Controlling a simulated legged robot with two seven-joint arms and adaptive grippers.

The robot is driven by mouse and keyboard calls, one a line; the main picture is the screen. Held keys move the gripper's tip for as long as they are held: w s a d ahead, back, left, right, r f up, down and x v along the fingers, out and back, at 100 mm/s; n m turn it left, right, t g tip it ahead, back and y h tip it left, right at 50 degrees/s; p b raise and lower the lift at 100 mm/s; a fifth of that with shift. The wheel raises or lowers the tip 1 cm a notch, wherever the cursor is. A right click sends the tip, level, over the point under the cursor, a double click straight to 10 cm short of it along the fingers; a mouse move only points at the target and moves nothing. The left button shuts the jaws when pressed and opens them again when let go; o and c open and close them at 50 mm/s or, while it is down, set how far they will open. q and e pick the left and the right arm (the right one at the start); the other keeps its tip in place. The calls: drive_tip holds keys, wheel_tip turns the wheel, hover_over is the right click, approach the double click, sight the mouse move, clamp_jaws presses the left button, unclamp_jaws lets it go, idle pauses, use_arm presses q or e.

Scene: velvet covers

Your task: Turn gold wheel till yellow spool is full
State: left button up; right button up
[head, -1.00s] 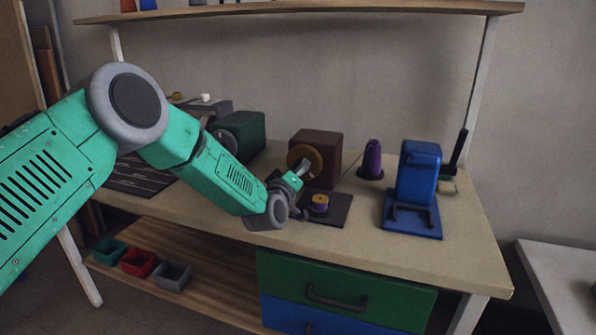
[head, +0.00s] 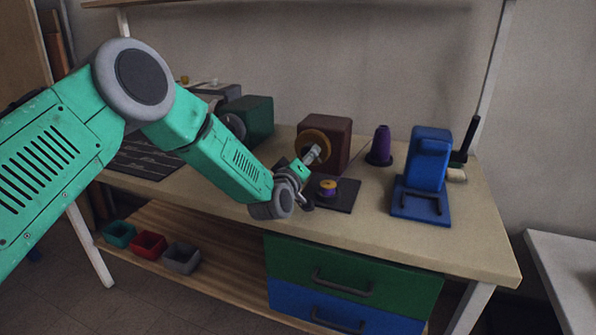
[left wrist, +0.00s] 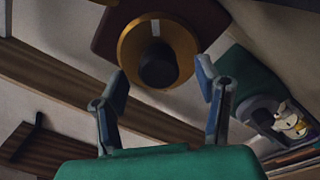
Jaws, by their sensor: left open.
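The gold wheel (head: 310,138) stands on the front of a dark brown box (head: 336,128) in the head view. It also shows face-on in the left wrist view (left wrist: 184,45), with a dark round knob (left wrist: 158,69) and a pale mark above the knob. My left gripper (head: 313,154) is at the wheel, open; in the left wrist view its fingers (left wrist: 160,72) lie on either side of the knob, with visible gaps. The yellow spool (head: 327,190) stands on a dark plate (head: 345,202) before the box and bears some purple thread; how full is too small to tell. My right gripper is out of view.
A purple cone (head: 380,147) stands right of the box, and a blue stand (head: 424,168) farther right. A green machine (head: 255,117) is on the left. Small teal, red and grey bins sit on the lower shelf. The front right of the table (head: 460,245) is clear.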

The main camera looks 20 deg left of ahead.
use_arm(q)
drive_tip(key=s, duration=1)
drive_tip(key=shift+s+a+f, duration=0.2)
drive_tip(key=shift+s, duration=0.2)
